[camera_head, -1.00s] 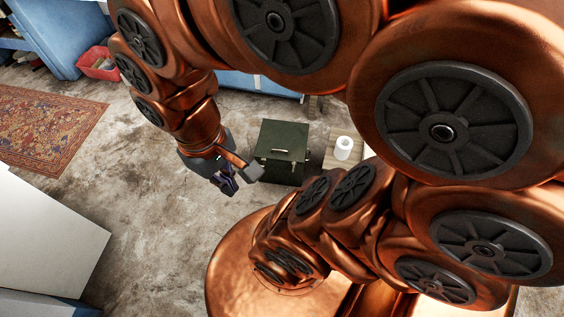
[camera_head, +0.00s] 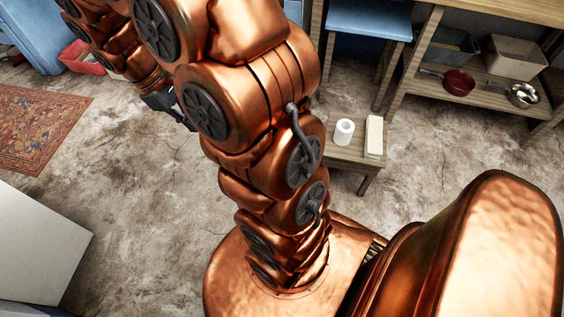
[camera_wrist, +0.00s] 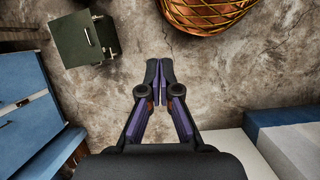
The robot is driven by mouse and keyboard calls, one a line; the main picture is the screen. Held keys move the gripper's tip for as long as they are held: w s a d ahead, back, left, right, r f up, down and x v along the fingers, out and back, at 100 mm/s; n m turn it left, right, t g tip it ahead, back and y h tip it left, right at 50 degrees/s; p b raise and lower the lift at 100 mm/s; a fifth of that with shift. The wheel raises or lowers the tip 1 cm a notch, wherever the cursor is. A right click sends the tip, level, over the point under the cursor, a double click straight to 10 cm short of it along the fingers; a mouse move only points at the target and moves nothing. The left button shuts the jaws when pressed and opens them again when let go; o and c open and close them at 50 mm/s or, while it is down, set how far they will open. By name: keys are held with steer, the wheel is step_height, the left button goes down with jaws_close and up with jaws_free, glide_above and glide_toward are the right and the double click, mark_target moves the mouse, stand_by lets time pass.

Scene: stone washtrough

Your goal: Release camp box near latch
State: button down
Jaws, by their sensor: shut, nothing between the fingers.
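The camp box is a dark green box (camera_wrist: 72,40) at the upper left of the wrist view. A pale metal latch or handle (camera_wrist: 88,37) shows on it, and another small metal part sits near its lower right edge. My gripper (camera_wrist: 160,64) is shut and empty over bare floor, to the right of the box and apart from it. In the head view my arm hides the box, and only part of my gripper shows at the upper left.
A small wooden table (camera_head: 341,154) holds a white roll (camera_head: 344,131) and a pale block (camera_head: 374,137). A shelf with a red pan (camera_head: 458,82) stands at the upper right. A patterned rug (camera_head: 38,128) and a white surface (camera_head: 35,240) lie left. Concrete floor between is clear.

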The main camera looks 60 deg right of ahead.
steer(key=w+d+f+n+g+h+b, duration=0.1)
steer(key=w+d+f+b, duration=0.35)
steer(key=f, duration=0.65)
steer(key=w+d+f+g+b, duration=0.1)
steer(key=w+d+f+b, duration=0.1)
steer(key=d+f+b, duration=0.55)
steer(key=w+d+f+n+g+h+b, duration=0.1)
steer(key=w+d+f+b, duration=0.2)
steer(key=d+f, duration=0.8)
steer(key=s+d+f+g+b, duration=0.1)
steer(key=d+f+b, duration=0.1)
steer(key=f, duration=0.6)
steer(key=s+d+f+g+b, duration=0.1)
steer(key=d+f+b, duration=0.1)
steer(key=f, duration=0.7)
steer(key=shift+s+f+h+b, duration=0.2)
steer(key=shift+s+h+b, duration=0.1)
steer(key=shift+h+b, duration=0.15)
steer(key=shift+d, duration=0.1)
steer(key=s+r+b+x, duration=0.1)
steer(key=b+x, duration=0.3)
steer(key=x, duration=0.9)
steer(key=shift+s+d+b, duration=0.2)
steer(key=shift+s+b, duration=0.15)
steer(key=shift+s, duration=0.05)
